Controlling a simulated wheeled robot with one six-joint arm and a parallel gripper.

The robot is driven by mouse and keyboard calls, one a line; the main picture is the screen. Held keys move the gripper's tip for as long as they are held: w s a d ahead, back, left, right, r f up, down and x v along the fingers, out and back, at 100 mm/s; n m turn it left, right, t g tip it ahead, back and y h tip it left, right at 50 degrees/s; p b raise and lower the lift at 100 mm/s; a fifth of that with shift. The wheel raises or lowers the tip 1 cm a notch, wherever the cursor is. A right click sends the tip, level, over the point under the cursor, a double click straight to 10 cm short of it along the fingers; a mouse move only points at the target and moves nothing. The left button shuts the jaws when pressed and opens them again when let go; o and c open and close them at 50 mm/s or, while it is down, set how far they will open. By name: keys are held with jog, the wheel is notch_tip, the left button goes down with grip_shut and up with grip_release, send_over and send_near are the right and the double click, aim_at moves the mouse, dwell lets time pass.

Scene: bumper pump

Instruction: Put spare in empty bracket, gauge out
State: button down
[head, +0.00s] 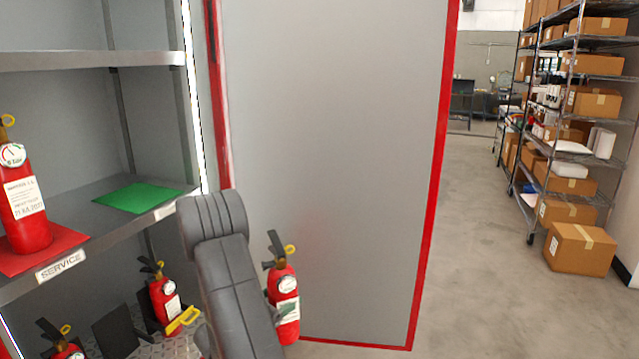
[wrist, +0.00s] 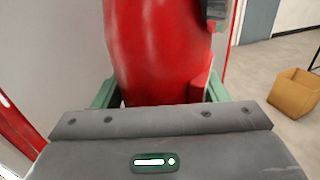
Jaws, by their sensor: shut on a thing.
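A red fire extinguisher (head: 285,309) with a black valve, yellow ring, round white gauge and label is held upright beside my forearm, in front of the open door. Its gauge and label face the head camera. In the wrist view its red body (wrist: 155,50) fills the space between the green fingers of my gripper (wrist: 160,92), which is shut on it. Low in the cabinet, a second extinguisher (head: 163,299) and a third (head: 68,352) stand with a dark bracket plate (head: 115,333) between them, no extinguisher showing at it. My arm hides part of this area.
A larger extinguisher (head: 22,205) stands on a red mat (head: 68,240) on the shelf marked SERVICE. A green mat (head: 138,197) beside it is bare. A yellow part (head: 184,320) juts near my arm.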

jog(key=s+d+f+n+t+y, duration=0.1)
jog(key=d+f+n+t+y, duration=0.1)
jog(key=d+f, duration=0.7)
jog(key=shift+d+f+n+t+y, duration=0.3)
jog(key=shift+d+f+n+y, duration=0.15)
jog(key=shift+y, duration=0.25)
jog(key=shift+d, duration=0.15)
dwell(0.6)
